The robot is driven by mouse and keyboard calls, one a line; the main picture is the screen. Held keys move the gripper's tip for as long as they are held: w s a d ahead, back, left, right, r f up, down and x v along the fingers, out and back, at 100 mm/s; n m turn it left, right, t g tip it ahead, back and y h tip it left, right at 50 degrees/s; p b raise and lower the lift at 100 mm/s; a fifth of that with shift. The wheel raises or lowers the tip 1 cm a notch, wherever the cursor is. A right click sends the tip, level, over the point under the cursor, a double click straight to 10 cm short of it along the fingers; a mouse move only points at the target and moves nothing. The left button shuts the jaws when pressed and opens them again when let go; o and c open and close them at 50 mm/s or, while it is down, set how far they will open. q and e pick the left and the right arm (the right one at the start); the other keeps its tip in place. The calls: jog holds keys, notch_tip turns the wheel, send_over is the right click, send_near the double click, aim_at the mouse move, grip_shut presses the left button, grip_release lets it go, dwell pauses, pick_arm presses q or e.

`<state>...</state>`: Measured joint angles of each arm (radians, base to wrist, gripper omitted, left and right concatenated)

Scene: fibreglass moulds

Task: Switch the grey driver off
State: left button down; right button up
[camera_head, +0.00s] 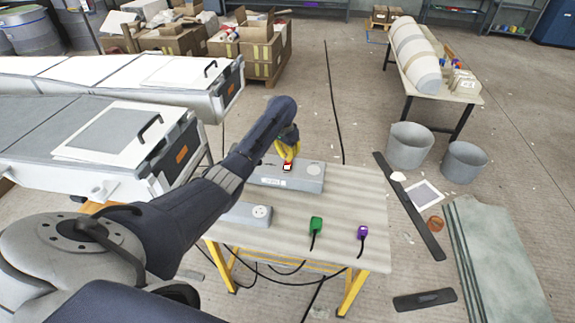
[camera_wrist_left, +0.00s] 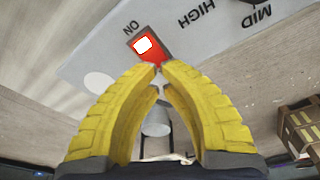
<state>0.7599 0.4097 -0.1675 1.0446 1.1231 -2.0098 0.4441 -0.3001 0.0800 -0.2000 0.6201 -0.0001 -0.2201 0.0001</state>
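The grey driver (camera_head: 312,176) is a long grey box near the back of the small table. Its red rocker switch (camera_head: 287,168) has a white patch and also shows in the left wrist view (camera_wrist_left: 147,43), beside the printed word ON. HIGH and MID are printed further along the same face. My left gripper (camera_head: 288,156) has yellow fingers and comes down over the switch. In the left wrist view its fingertips (camera_wrist_left: 159,67) meet with nothing between them, at the lower edge of the switch. I cannot tell whether they touch it. My right gripper is not in view.
A second grey box with a round socket (camera_head: 262,212) sits nearer on the table (camera_head: 345,215), partly behind my left arm. A green plug (camera_head: 316,225) and a purple plug (camera_head: 362,233) with black cables lie at the front.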

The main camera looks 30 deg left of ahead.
pick_arm(q)
jog(key=shift+r, duration=2.2)
